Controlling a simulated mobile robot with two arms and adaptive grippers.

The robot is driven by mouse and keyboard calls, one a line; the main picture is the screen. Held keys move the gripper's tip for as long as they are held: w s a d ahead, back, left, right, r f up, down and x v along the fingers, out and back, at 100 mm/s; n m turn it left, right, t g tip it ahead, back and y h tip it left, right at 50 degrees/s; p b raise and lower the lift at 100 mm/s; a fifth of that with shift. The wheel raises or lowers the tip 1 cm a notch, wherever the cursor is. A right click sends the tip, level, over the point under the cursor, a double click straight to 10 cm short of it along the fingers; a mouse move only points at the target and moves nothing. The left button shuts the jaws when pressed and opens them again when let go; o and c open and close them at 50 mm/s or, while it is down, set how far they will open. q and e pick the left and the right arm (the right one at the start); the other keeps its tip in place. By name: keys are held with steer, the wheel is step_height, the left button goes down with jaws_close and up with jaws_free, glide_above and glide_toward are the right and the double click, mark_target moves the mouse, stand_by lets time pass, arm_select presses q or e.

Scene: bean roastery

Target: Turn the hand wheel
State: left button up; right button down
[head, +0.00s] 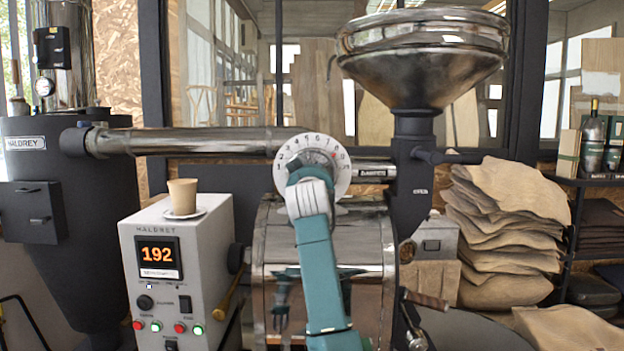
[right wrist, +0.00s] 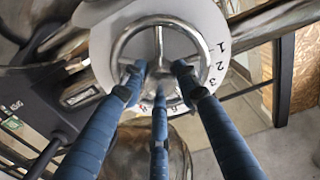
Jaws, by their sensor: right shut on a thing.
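The hand wheel is a shiny metal ring with spokes (right wrist: 158,46), seen close up in the right wrist view. Behind it is a white numbered dial (head: 342,181); the dial also shows in the right wrist view (right wrist: 206,24). My right gripper (right wrist: 159,78) has blue fingers and is shut on the hand wheel, with the fingers at the lower part of the ring. In the head view my right gripper (head: 308,182) is in front of the dial and hides most of the wheel. My left gripper is in neither view.
A steel roaster drum (head: 376,245) is below the dial, and a metal pipe (head: 200,141) runs left from it. A control box (head: 203,240) reading 192 carries a paper cup (head: 182,196) on a saucer. A hopper (head: 420,75) and stacked sacks (head: 508,225) are at right.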

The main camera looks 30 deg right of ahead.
steer(key=shift+r+m, duration=0.15)
steer(key=shift+m, duration=0.95)
steer(key=c, duration=1.3)
jaws_free()
steer(key=shift+s+a, duration=0.1)
steer(key=v, duration=1.1)
steer(key=shift+s+a, duration=0.25)
steer(key=shift+s, duration=0.05)
